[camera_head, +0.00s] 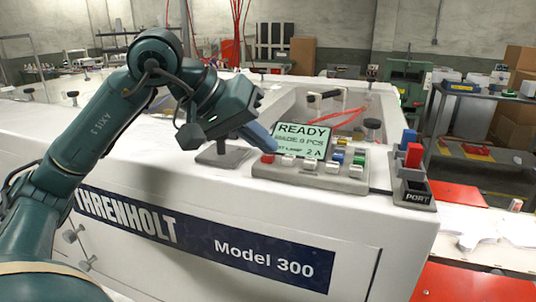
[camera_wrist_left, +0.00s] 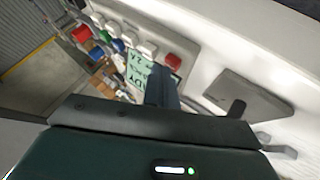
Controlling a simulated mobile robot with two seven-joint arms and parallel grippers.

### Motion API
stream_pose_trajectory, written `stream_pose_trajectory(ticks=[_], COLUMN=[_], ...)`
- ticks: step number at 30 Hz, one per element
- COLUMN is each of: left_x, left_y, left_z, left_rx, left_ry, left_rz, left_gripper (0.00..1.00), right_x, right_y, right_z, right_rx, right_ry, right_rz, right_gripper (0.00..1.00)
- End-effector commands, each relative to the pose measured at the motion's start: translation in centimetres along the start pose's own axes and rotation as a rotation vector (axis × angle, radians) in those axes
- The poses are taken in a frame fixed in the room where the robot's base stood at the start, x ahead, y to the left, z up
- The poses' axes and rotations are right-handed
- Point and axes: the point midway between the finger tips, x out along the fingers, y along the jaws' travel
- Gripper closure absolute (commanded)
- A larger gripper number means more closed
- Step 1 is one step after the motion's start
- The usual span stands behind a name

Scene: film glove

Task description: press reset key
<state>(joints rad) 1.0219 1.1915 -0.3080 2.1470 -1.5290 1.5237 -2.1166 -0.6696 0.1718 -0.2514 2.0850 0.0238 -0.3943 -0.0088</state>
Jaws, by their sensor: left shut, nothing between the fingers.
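A grey control panel (camera_head: 311,171) sits on top of the white machine. Its lit green screen (camera_head: 300,141) reads READY. Along its front edge are a red key (camera_head: 267,158) at the left and several white keys (camera_head: 309,164); blue, yellow and green keys stand at the right. No key label is legible, so I cannot tell which is reset. My left gripper (camera_head: 272,146) is shut and empty, its tip just above the panel's left end near the red key. In the left wrist view the finger (camera_wrist_left: 160,85) overlaps the screen, beside the red key (camera_wrist_left: 173,61); contact is not visible.
A PORT block (camera_head: 413,188) with red and blue parts stands right of the panel. A grey plate with a dark knob (camera_head: 222,152) lies left of it. Behind is a recess with red cables (camera_head: 345,118).

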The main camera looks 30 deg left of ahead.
Motion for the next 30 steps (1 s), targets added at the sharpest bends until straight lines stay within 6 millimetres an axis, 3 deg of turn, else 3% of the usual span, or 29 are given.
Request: stream_pose_trajectory(ticks=[30], left_x=[-1.1], left_y=[0.8], left_z=[-0.8], left_rx=[0.000], left_ry=[-0.001], left_rz=[0.000], left_gripper=[1.00], right_x=[-0.6], right_y=[0.0], right_z=[-1.1], right_rx=[-0.001], right_ry=[0.000], right_rz=[0.001], right_gripper=[1.00])
